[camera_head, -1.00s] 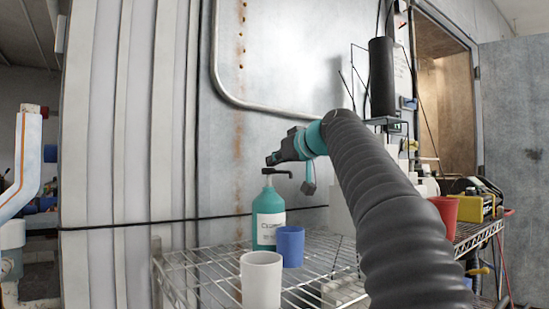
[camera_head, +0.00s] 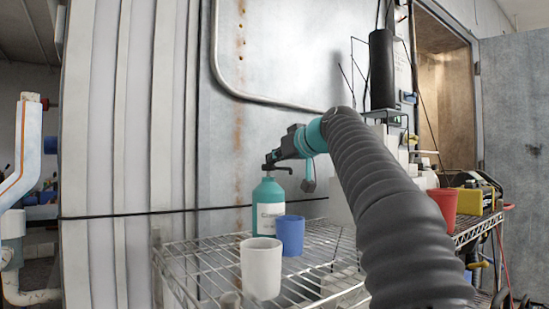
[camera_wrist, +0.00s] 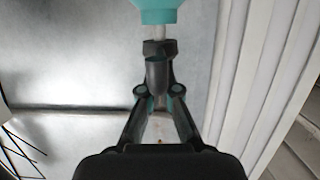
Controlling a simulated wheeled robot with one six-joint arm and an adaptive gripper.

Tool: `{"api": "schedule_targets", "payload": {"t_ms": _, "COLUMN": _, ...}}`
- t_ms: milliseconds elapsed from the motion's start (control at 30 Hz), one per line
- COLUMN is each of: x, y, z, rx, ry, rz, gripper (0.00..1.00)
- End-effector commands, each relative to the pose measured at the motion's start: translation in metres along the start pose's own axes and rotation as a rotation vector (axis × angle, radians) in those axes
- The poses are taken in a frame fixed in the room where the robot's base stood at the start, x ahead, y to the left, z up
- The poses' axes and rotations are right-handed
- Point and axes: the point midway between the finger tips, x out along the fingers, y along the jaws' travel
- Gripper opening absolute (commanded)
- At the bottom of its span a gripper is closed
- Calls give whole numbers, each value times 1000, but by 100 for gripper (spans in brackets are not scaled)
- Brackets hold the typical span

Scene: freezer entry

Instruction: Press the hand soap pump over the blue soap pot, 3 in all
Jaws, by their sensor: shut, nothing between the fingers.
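The teal hand soap bottle (camera_head: 269,197) with a white label stands upright on the wire shelf, its dark pump head (camera_head: 279,168) low above the bottle's shoulder. The pump nozzle points right, toward the blue soap pot (camera_head: 290,234), which stands just right of and nearer than the bottle. My gripper (camera_head: 268,162) is shut and empty, its tip down on the pump head. In the wrist view my gripper (camera_wrist: 157,75) meets the dark pump, with part of the teal bottle (camera_wrist: 158,12) at the top edge. The pot's inside is hidden.
A white cup (camera_head: 261,270) stands in front of the blue pot. The wire shelf (camera_head: 205,262) has bare room to the left. A red cup (camera_head: 443,203) and a yellow item (camera_head: 470,201) stand to the right, beyond my arm. A metal wall is close behind the bottle.

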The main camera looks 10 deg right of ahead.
Motion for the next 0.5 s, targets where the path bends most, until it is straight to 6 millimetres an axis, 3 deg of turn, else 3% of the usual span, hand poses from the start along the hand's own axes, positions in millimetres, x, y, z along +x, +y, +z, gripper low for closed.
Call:
{"api": "schedule_targets", "payload": {"t_ms": 400, "x": -8, "y": -2, "z": -41, "rx": -2, "ry": 1, "rz": -4, "gripper": 0}}
{"api": "schedule_targets", "payload": {"t_ms": 500, "x": -29, "y": -2, "z": -38, "rx": -1, "ry": 3, "rz": -1, "gripper": 0}}
